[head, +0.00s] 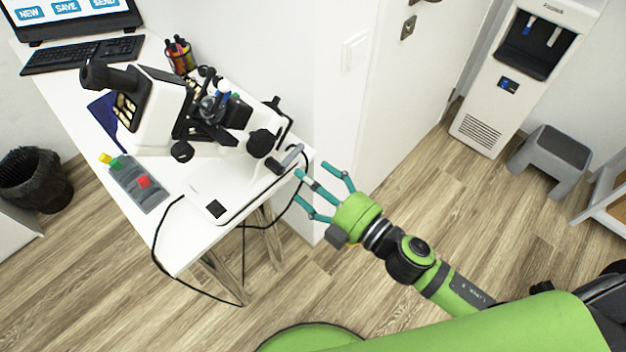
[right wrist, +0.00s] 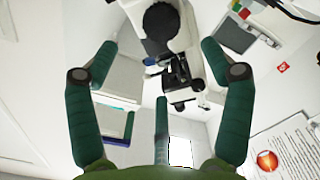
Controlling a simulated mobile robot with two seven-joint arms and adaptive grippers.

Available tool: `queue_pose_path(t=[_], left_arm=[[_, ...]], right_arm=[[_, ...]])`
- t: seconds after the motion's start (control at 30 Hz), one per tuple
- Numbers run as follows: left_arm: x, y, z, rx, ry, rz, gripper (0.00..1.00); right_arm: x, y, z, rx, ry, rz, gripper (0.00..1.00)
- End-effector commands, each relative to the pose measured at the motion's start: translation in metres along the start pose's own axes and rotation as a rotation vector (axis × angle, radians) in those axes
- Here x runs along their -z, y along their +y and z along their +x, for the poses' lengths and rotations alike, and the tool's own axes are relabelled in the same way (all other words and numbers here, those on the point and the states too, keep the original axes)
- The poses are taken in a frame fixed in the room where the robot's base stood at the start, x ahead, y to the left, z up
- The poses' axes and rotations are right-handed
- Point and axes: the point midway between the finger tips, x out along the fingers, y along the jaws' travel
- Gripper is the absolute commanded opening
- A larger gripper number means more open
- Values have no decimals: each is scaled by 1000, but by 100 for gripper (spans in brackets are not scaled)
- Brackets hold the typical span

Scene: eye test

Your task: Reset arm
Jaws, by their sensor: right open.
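My right gripper (head: 318,186) is green with teal fingers. In the head view it hangs in the air by the right corner of the white table, its fingers spread and empty. In the right wrist view its fingers (right wrist: 160,100) are wide apart with nothing between them, and the microscope shows beyond. The white and black microscope (head: 150,105) stands on the table, left of the gripper in the head view; it also shows in the right wrist view (right wrist: 185,25). My left gripper is not in view.
The white table (head: 180,245) also holds a grey tray with coloured blocks (head: 138,182), a keyboard (head: 80,55), a screen (head: 70,8) and a pen cup (head: 180,57). A black cable hangs off its edge. A water dispenser (head: 490,120) and grey stool (head: 550,155) stand right. Floor between is clear.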

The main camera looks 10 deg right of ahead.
Motion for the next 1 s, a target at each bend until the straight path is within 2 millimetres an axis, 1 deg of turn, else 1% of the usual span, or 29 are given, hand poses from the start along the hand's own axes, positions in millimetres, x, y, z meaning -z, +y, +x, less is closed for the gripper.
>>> queue_pose_path(t=[0.4, 0.47, 0.53, 0.57, 0.67, 0.7, 0.77, 0.8, 0.87, 0.9, 0.97, 1.0], left_arm=[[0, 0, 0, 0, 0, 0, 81], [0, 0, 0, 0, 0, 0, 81], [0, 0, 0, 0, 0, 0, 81], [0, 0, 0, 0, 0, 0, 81], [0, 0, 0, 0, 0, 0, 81], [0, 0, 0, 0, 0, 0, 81], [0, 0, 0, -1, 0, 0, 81], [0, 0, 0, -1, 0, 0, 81], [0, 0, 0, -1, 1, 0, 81], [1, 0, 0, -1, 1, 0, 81], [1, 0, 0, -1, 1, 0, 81], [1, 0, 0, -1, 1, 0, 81]], right_arm=[[0, 0, 0, 1, -1, 1, 81], [-5, -3, 1, 4, -11, 6, 81], [-19, -10, 1, 13, -45, 25, 81], [-29, -16, 1, 21, -69, 38, 81], [-76, -45, -4, 54, -188, 110, 81], [-100, -61, -9, 70, -251, 148, 81], [-136, -88, -20, 96, -351, 214, 81], [-159, -106, -30, 112, -419, 258, 81], [-190, -136, -48, 138, -522, 327, 81], [-208, -156, -62, 154, -590, 373, 81], [-232, -188, -86, 179, -691, 446, 81], [-245, -209, -104, 195, -760, 494, 81]])
